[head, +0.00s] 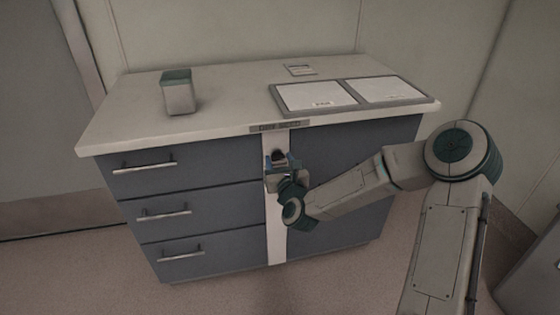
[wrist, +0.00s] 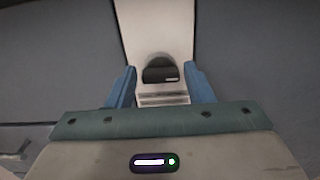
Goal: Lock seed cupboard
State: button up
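The cupboard (head: 340,150) is a grey unit with a pale top, drawers on the left and a plain grey front on the right. A white vertical strip (head: 276,230) runs between them, with a small label plate (head: 279,126) above it. A dark rounded lock knob (head: 278,155) sits near the strip's top; it also shows in the wrist view (wrist: 160,72). My gripper (head: 282,164) is in front of the strip at the knob. In the wrist view its blue fingers (wrist: 162,84) are apart, one on each side of the knob, with visible gaps.
On the top stand a grey container with a green lid (head: 178,92), a two-panel tray or board (head: 345,95) and a small card (head: 300,69). Drawer handles (head: 145,165) stick out on the left. A wall closes off the back; floor shows in front.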

jog(key=c, duration=0.6)
jog(key=shift+o, duration=0.2)
jog(key=shift+n, duration=0.3)
jog(key=n+b, duration=0.1)
jog(key=n, duration=0.2)
jog(key=shift+a+f+n, duration=0.1)
jog(key=shift+n, duration=0.2)
jog(key=n+b, duration=0.2)
jog(key=n, duration=0.1)
jog(key=shift+n, duration=0.4)
jog(key=n+b, duration=0.1)
jog(key=n, duration=0.1)
jog(key=n+b, duration=0.1)
jog(key=n, duration=0.2)
jog(key=shift+s+a+f+b, duration=0.1)
jog(key=shift+a+f+b, duration=0.1)
jog(key=shift+b, duration=0.15)
jog(key=shift+d+n+b, duration=0.1)
jog(key=shift+n+b, duration=1.3)
jog(key=shift+n, duration=1.1)
